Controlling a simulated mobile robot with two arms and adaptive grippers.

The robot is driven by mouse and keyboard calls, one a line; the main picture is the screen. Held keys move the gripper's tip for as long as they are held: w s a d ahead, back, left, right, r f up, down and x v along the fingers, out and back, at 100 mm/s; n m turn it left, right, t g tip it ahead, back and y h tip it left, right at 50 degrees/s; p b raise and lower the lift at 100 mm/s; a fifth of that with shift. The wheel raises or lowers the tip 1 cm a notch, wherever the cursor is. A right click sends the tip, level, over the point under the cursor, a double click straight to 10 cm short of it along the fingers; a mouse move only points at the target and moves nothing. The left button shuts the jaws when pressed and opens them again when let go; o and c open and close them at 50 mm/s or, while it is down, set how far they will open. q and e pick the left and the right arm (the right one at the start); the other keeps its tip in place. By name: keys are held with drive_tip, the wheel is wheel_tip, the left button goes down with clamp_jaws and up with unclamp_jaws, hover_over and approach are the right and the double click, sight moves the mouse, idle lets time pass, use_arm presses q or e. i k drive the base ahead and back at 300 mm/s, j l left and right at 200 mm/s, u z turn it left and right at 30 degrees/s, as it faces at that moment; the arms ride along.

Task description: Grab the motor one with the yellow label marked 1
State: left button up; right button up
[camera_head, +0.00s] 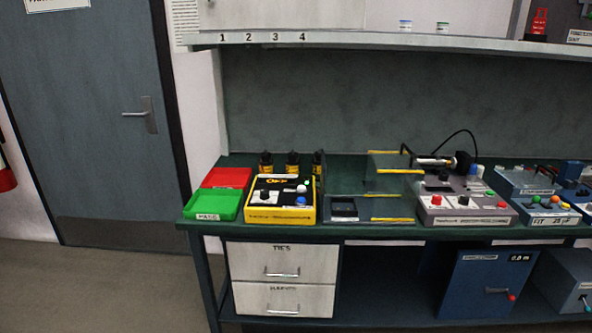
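I cannot make out a motor with a yellow label marked 1 in the head view. The digits 1, 2, 3 and 4 show on the edge of the upper shelf (380,41) at the left. A yellow box (283,213) with a black top, knobs and coloured buttons stands on the green workbench (345,233). A grey device (465,214) with a red button and a black cable stands right of centre. Neither of my grippers is in view.
Red (227,178) and green (212,204) trays sit at the bench's left end. Dark bottles (292,163) stand behind the yellow box. A clear panel with yellow strips (392,220) lies mid-bench. Drawers (283,262) and a blue box (487,285) are below. Floor at left is clear.

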sight(316, 161)
drive_tip(key=i+j+u, duration=1.05)
drive_tip(key=i+u, duration=1)
drive_tip(key=i, duration=0.75)
drive_tip(key=i+z, duration=0.2)
drive_tip(key=z, duration=0.15)
drive_tip(key=i+z, duration=0.35)
drive_tip(key=i+j+z, duration=0.1)
drive_tip(key=z, duration=0.25)
